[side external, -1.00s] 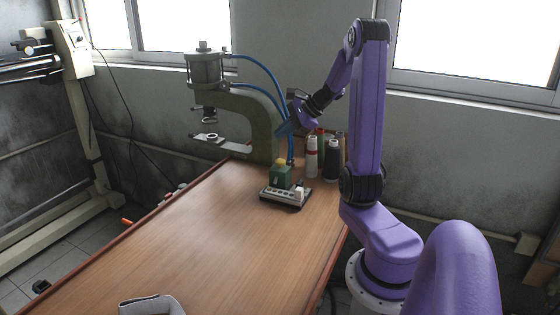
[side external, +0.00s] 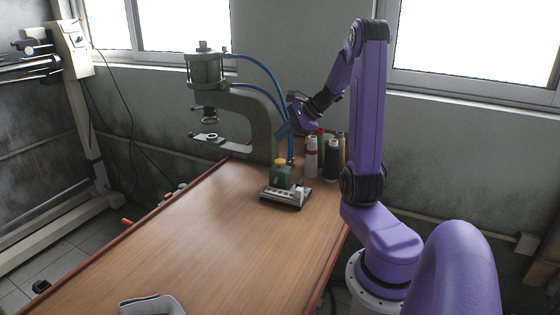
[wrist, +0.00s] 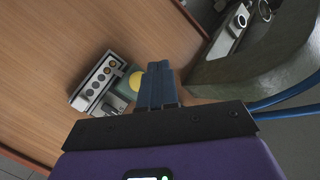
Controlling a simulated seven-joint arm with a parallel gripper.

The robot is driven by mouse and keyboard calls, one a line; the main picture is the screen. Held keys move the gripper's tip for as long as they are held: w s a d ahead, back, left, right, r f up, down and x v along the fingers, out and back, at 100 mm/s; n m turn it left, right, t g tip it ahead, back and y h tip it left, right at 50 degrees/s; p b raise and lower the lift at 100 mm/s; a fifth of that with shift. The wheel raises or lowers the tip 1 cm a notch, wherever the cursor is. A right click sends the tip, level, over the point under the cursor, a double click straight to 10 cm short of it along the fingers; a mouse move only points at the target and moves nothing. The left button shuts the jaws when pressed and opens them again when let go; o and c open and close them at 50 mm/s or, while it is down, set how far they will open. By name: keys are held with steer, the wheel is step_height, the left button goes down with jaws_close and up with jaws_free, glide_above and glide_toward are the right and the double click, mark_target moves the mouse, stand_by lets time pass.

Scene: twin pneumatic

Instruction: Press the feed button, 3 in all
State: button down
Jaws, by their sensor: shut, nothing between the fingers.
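A yellow button (side external: 280,162) tops a small green box (side external: 281,176) on the table; I take it for the feed button. It also shows in the wrist view (wrist: 135,81), just left of my fingertips. A panel with a row of several round marks (wrist: 102,76) adjoins the box; it also shows in the side view (side external: 284,197). My gripper (wrist: 158,69) is shut and empty, its blue fingers together. In the side view my gripper (side external: 286,130) hangs above the button, clear of it.
A pneumatic press (side external: 206,72) with a heavy green-grey frame stands close behind, left of my gripper. Blue hoses (side external: 262,66) arc down beside my gripper. The front of the wooden table (side external: 190,250) is mostly clear.

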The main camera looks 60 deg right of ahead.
mark_target(277, 160)
steer(key=shift+f, duration=2.45)
steer(key=shift+f, duration=0.15)
steer(key=shift+f, duration=0.3)
steer(key=shift+f, duration=0.9)
stand_by(1.1)
steer(key=shift+r, duration=1.35)
steer(key=shift+r, duration=2.45)
